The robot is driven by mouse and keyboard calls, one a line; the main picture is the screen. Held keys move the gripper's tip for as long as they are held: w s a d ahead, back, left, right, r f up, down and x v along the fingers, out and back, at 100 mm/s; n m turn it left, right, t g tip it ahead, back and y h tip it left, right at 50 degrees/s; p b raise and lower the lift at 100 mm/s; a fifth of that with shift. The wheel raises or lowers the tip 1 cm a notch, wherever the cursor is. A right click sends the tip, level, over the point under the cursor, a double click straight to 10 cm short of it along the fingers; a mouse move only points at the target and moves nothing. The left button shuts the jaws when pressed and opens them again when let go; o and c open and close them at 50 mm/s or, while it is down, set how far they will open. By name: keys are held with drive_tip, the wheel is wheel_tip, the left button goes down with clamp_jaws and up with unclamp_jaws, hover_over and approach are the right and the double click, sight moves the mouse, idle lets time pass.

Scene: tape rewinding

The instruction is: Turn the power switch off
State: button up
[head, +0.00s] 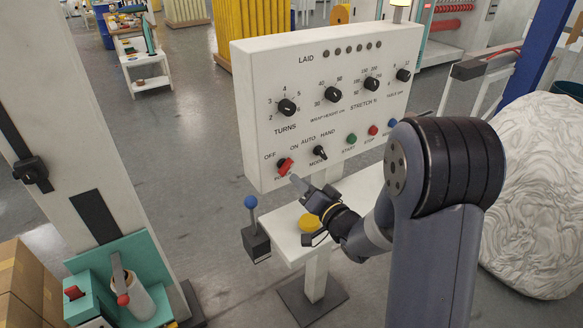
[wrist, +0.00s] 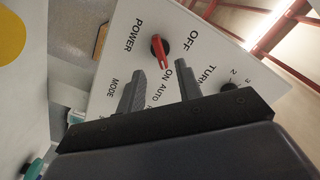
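The power switch (head: 285,166) is a red rotary handle at the lower left of the white control panel (head: 262,110). OFF is printed at its upper left and ON at its upper right. In the wrist view the red handle (wrist: 161,50) points toward ON. My gripper (head: 305,185) is just below and right of the switch in the head view. In the wrist view my gripper (wrist: 160,68) is open and empty, its two fingers apart. The switch lies ahead, between the lines of the fingertips, and appears not touched.
The black mode knob (head: 319,152) sits right of the switch. Green start (head: 351,139) and red stop (head: 373,130) buttons are farther right.

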sight(288, 170)
drive_tip(key=p+x, duration=0.1)
drive_tip(key=x, duration=0.6)
drive_tip(key=shift+p, duration=0.3)
drive_tip(key=shift+s, duration=0.1)
drive_tip(key=shift+c, duration=0.4)
drive_tip(key=c, duration=0.5)
